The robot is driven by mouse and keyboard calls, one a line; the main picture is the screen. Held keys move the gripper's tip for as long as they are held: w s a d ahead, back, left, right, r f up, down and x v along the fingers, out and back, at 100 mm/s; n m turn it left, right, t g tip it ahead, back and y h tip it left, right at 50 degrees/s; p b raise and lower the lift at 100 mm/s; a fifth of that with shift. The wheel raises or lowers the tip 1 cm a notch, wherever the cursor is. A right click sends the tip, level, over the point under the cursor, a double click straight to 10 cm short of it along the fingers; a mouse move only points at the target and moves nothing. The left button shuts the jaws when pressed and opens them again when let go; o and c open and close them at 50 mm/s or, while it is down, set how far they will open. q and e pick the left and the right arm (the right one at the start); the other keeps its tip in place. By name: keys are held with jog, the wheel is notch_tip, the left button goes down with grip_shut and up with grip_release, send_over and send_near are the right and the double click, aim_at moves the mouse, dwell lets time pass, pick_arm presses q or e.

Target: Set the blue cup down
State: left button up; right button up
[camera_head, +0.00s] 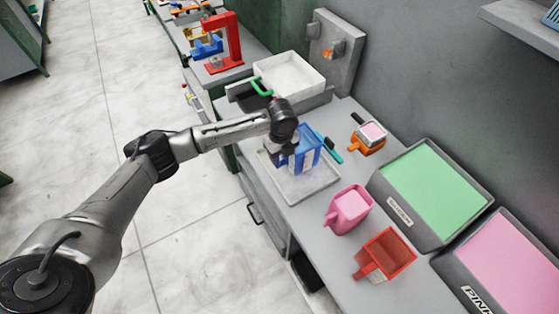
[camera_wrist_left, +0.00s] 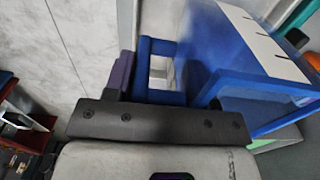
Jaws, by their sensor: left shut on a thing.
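The blue cup (camera_head: 308,148) is over the grey tray (camera_head: 320,188) on the counter in the head view. I cannot tell whether its base touches the tray. My left gripper (camera_head: 284,158) is at the cup's left side and shut on its handle. In the left wrist view the blue cup (camera_wrist_left: 240,45) fills the upper right, with pale strips on its wall. Its square handle reaches left to a dark finger of my left gripper (camera_wrist_left: 124,78). The other finger is mostly hidden. My right gripper is not in view.
A pink cup (camera_head: 349,209) and a red cup (camera_head: 386,254) stand nearer on the counter. Bins of green foam (camera_head: 432,185) and pink foam (camera_head: 510,262) line the wall. A teal-handled brush (camera_head: 330,150) lies right of the blue cup. A white basin (camera_head: 290,75) is behind.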

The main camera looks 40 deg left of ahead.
pick_arm(q)
jog(key=shift+s+a+f, duration=0.1)
jog(key=shift+a+f, duration=0.1)
jog(key=shift+a, duration=0.05)
jog(key=shift+f, duration=1.95)
jog(key=o, duration=0.9)
jog(key=shift+f, duration=0.15)
jog(key=shift+o, duration=0.2)
